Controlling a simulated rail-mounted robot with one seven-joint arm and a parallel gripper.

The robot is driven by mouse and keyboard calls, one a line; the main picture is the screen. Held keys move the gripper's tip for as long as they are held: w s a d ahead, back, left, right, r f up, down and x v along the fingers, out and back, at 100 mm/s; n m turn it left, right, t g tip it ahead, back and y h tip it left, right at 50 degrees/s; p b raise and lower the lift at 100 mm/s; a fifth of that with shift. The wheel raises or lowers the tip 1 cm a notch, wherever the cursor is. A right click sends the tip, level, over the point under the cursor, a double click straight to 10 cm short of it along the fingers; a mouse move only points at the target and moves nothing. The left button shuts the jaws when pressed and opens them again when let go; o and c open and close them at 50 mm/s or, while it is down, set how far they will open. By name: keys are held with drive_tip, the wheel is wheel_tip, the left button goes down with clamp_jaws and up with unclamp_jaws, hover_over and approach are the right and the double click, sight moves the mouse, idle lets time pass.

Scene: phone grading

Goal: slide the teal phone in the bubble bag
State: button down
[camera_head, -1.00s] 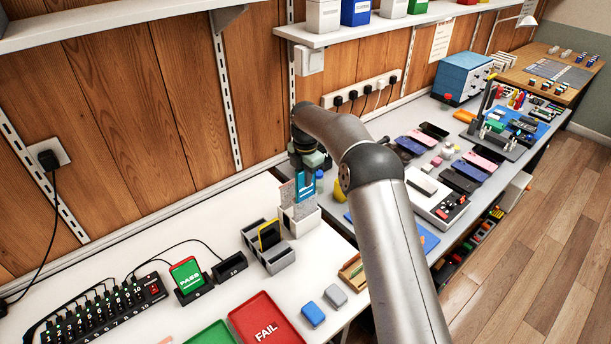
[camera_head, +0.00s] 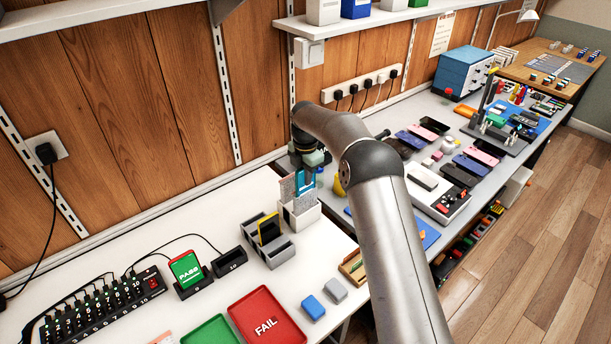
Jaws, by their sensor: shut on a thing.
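The teal phone (camera_head: 303,184) stands upright under my gripper (camera_head: 306,170), which is shut on its upper end. Its lower part is hidden by the grey bubble bag (camera_head: 289,189), which stands in a white holder (camera_head: 301,219) on the white bench. The phone's lower part seems to be inside the bag's mouth, but I cannot tell how deep. The gripper's fingers are small and partly hidden by the arm.
A grey slotted rack (camera_head: 277,250) with a black and yellow phone (camera_head: 269,229) stands left of the holder. Red FAIL tray (camera_head: 266,315), green tray (camera_head: 212,332) and a charging dock with a green-screen phone (camera_head: 186,268) are nearer. The wooden wall is close behind.

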drive_tip(key=shift+f+b, duration=0.85)
drive_tip(key=shift+f, duration=0.7)
drive_tip(key=c, duration=1.4)
unclamp_jaws()
drive_tip(key=shift+r+p, duration=2.25)
drive_tip(key=shift+r, duration=1.3)
